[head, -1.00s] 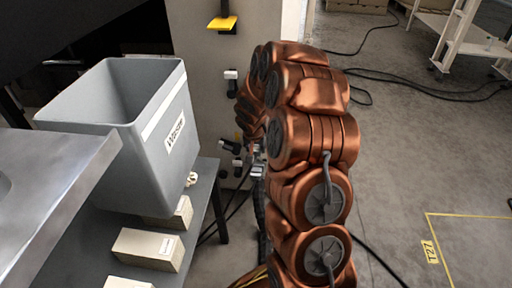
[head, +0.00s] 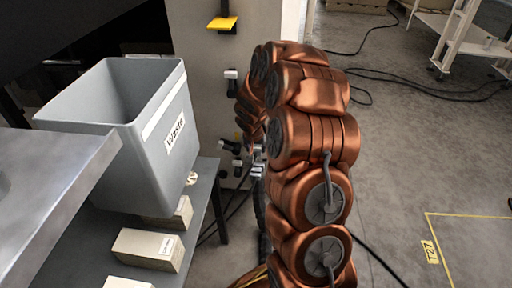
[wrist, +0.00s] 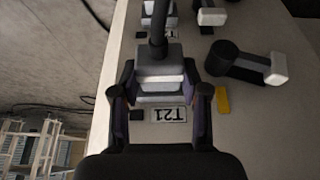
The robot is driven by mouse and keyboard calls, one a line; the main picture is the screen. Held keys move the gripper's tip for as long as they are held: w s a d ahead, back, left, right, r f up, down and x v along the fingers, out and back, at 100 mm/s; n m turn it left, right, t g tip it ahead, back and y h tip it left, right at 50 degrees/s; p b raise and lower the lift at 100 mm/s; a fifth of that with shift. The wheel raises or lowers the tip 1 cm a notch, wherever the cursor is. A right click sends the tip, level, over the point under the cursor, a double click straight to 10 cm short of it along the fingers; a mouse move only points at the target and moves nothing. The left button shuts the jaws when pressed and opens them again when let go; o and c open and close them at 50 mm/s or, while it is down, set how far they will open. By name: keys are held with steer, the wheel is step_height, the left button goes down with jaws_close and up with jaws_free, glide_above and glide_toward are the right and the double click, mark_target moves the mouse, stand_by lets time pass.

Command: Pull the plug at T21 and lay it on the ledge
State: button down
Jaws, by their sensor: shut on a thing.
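My gripper (wrist: 160,90) is shut on a grey plug (wrist: 158,72) with pale bands, a finger on each side of it. A dark cable (wrist: 158,28) runs from the plug's far end. The T21 label (wrist: 168,115) is on the pale panel just below the plug, upside down in the wrist view. I cannot tell whether the plug is still seated. In the head view my gripper (head: 257,166) is small beside the panel (head: 200,75), partly behind my arm. I cannot tell which surface is the ledge.
Other plugs or levers (wrist: 248,62) sit right of the held plug. A grey waste bin (head: 145,165) and boxes (head: 147,249) stand on a table at left. Cables lie on the floor at right.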

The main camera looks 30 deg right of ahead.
steer(key=shift+s+a, duration=0.1)
steer(key=shift+s+a+f+b, duration=0.1)
steer(key=shift+s+a+b, duration=0.75)
steer(key=shift+b, duration=0.25)
steer(key=shift+s+a+b, duration=0.65)
steer(key=shift+s+a, duration=0.05)
steer(key=shift+s, duration=0.25)
